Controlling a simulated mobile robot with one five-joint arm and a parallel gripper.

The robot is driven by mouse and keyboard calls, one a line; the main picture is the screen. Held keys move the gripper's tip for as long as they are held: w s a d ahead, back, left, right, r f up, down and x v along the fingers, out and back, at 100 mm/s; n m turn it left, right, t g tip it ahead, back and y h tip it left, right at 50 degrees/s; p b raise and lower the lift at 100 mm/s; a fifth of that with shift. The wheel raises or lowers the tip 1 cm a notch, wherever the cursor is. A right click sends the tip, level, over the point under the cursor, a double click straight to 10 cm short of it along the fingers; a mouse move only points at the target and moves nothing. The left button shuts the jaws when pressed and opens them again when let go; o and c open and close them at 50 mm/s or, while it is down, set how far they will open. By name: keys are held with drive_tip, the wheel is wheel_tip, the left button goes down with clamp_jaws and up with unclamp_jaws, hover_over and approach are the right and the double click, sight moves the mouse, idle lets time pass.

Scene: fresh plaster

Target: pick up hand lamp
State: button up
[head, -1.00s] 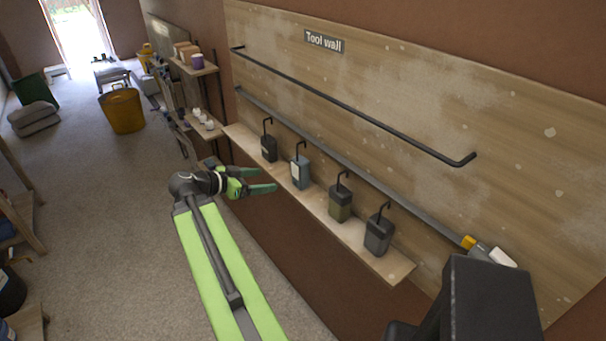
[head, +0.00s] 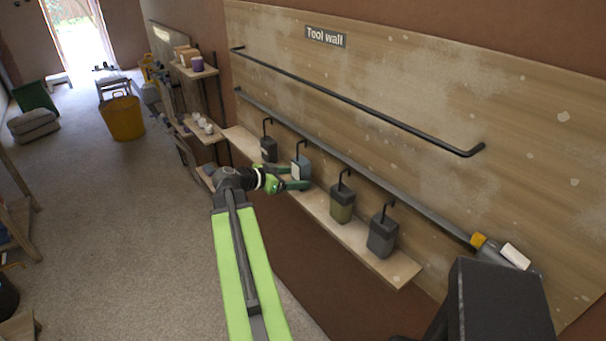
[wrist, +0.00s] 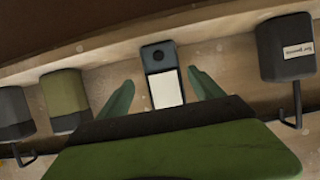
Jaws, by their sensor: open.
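Several box-shaped objects with hooks on top stand in a row on the narrow wooden shelf (head: 349,232). The blue-grey one with a pale panel, which looks like the hand lamp (head: 304,161), is second from the far end. In the wrist view the lamp (wrist: 158,57) shows a dark round spot and its pale panel. My gripper (head: 303,178) is open at this lamp. In the wrist view its two green fingers (wrist: 163,91) stand on either side of the lamp's near part, with gaps. The gripper partly hides the lamp in the head view.
A black labelled box (head: 269,150) stands on the far side of the lamp, an olive one (head: 342,206) and a dark grey one (head: 382,238) on the near side. A grey rail (head: 345,162) runs along the wall panel above them. Open floor lies left.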

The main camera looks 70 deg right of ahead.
sight(302, 159)
drive_tip(key=b+x, duration=0.1)
drive_tip(key=x, duration=0.3)
drive_tip(key=shift+d+f, duration=0.25)
drive_tip(key=shift+d, duration=0.1)
drive_tip(key=shift+r, duration=0.1)
clamp_jaws()
wheel_tip(302, 159, up, 10)
drive_tip(key=p, duration=1)
drive_tip(key=shift+r, duration=0.15)
